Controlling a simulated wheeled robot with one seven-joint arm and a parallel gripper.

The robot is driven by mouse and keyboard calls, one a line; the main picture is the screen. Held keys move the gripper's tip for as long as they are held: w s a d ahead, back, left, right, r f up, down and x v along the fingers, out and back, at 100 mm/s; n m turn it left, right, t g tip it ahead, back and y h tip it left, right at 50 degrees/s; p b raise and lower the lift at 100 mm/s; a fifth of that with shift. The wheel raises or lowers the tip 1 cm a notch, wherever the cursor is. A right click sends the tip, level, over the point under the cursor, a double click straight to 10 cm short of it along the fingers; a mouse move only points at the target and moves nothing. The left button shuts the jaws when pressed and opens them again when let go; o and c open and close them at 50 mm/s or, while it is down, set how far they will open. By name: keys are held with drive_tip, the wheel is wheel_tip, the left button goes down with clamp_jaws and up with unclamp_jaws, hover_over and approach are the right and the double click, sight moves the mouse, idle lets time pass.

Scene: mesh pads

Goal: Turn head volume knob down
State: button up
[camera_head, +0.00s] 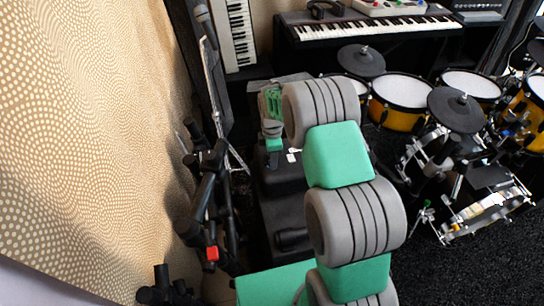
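My gripper (273,142) is at the far end of my green and grey arm, left of the large grey joint. It is small in the picture and partly covered by the arm, so I cannot tell whether its fingers are open or shut. It is over or beside a dark box-like unit (281,181), which may be the amplifier head. A small white spot (292,155) shows by the gripper; I cannot tell what it is. No volume knob can be made out; the dark unit is partly hidden behind my arm.
Black stands (207,190) crowd the left side by a dotted beige curtain (90,130). A keyboard (375,27) stands at the back, and another keyboard (236,35) stands upright. A yellow drum kit (401,91) fills the right. Dark carpet (465,265) is clear at lower right.

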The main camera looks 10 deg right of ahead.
drive_tip(key=shift+o, duration=0.3)
wheel_tip(320, 180, up, 8)
drive_tip(key=shift+f+p, duration=0.1)
drive_tip(key=shift+p, duration=0.3)
drive_tip(key=s+r+m+p, duration=0.4)
drive_tip(key=r, duration=0.8)
drive_tip(key=s+r+m+t+p, duration=0.3)
drive_tip(key=s+r+m+p, duration=0.6)
drive_tip(key=s+r+m, duration=0.4)
drive_tip(key=s+r, duration=0.3)
drive_tip(key=s, duration=0.3)
drive_tip(key=shift+s+a+r, duration=0.15)
drive_tip(key=shift+s+r, duration=0.05)
drive_tip(key=shift+s, duration=0.05)
